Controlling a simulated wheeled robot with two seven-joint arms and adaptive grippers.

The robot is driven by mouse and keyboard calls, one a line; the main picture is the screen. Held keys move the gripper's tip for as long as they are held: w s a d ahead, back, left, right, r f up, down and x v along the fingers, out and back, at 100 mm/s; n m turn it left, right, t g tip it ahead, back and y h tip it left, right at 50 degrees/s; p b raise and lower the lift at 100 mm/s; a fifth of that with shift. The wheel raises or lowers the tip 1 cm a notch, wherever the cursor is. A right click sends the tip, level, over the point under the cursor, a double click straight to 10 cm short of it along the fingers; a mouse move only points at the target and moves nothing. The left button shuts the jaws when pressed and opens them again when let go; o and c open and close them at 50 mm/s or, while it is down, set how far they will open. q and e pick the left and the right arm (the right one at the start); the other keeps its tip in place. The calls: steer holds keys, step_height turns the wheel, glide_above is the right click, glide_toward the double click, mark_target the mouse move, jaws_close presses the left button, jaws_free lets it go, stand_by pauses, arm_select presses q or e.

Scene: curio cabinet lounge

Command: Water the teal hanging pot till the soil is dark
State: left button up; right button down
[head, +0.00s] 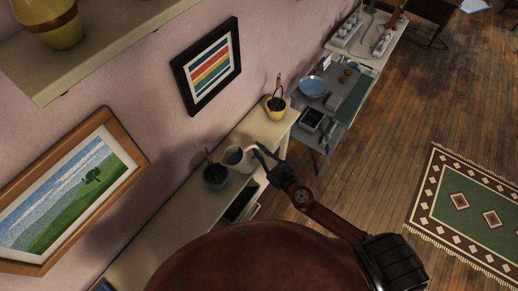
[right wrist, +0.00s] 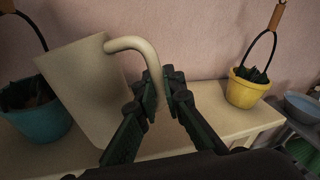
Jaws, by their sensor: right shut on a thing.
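The teal hanging pot (head: 216,177) stands on the cream cabinet, with a plant and an upright handle. It also shows at the left of the right wrist view (right wrist: 42,122), partly hidden by the cream pitcher. Dark brown soil and leaves show in it; how wet the soil is I cannot tell. My right gripper (right wrist: 162,92) is shut on the handle of the cream pitcher (right wrist: 88,88). The pitcher (head: 238,160) is beside the teal pot, on its right in the head view, and looks tilted toward it. I see no water stream. My left gripper is not in view.
A yellow pot (head: 275,107) with a plant stands at the cabinet's far end (head: 262,126). Beyond it, a grey cart (head: 338,122) holds a blue bowl (head: 313,86) and trays. Framed pictures hang on the pink wall. Wooden floor at the right is open, with a green rug (head: 465,215).

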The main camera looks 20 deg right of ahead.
mark_target(253, 145)
steer(key=shift+a+r+n+p, duration=0.25)
steer(key=shift+r+n+p, duration=0.35)
steer(key=shift+p, duration=0.85)
steer(key=shift+a+r+n+p, duration=0.25)
steer(key=shift+r+n+p, duration=0.35)
steer(key=shift+p, duration=0.85)
steer(key=shift+a+r+n+h+p, duration=0.25)
steer(key=shift+r+p, duration=0.3)
steer(key=shift+p, duration=0.5)
steer(key=shift+a+r+n+h+p, duration=0.15)
steer(key=shift+r+n+p, duration=0.3)
steer(key=shift+p, duration=0.6)
steer(key=shift+s+g, duration=0.1)
steer(key=shift+g, duration=0.2)
steer(key=shift+a+r+p, duration=0.15)
steer(key=shift+r+p, duration=0.3)
steer(key=shift+p, duration=0.55)
steer(key=shift+r+p, duration=0.15)
steer(key=shift+p, duration=0.2)
steer(key=shift+a+r+n, duration=0.1)
steer(key=shift+n, duration=0.2)
steer(key=shift+r+p, duration=0.15)
steer(key=shift+p, duration=0.5)
steer(key=shift+a+r+p, duration=0.1)
steer(key=shift+p, duration=0.25)
